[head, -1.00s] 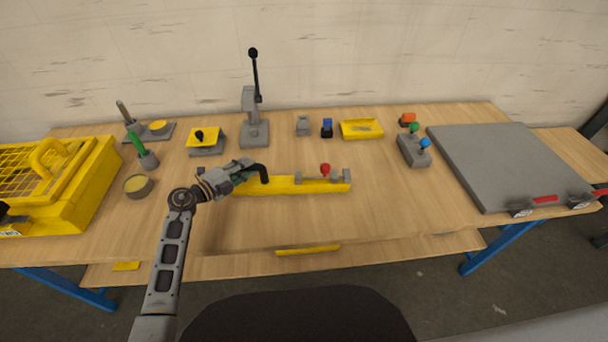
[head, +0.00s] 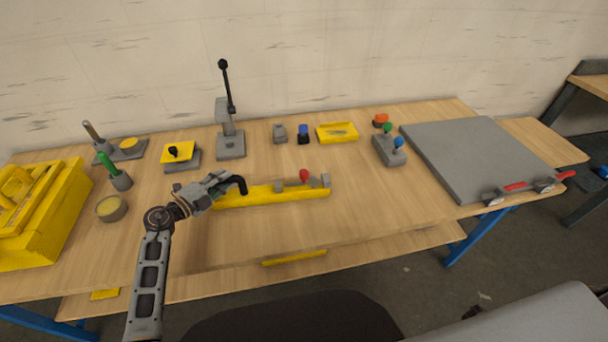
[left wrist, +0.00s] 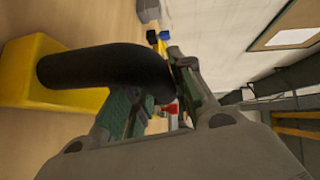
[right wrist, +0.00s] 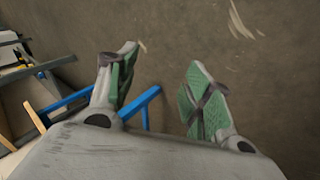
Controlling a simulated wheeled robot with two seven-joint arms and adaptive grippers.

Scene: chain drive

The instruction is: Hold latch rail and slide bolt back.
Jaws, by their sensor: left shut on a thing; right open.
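The yellow latch rail (head: 285,195) lies on the wooden table, with grey blocks and a red bolt knob (head: 304,175) towards its right end. A black curved handle (head: 240,183) rises from its left end. My left gripper (head: 226,185) is shut on this handle, and the left wrist view shows the black handle (left wrist: 100,68) running from the yellow rail (left wrist: 45,90) into the jaws. The red knob shows partly behind the fingers there. My right gripper (right wrist: 160,85) is open and empty, above the floor, and is not seen in the head view.
Behind the rail stand a lever press (head: 230,140), a yellow tray (head: 337,132) and a block with green and blue knobs (head: 389,150). A grey plate (head: 470,155) lies at right, a yellow crate (head: 50,220) at left. The table right of the rail is clear.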

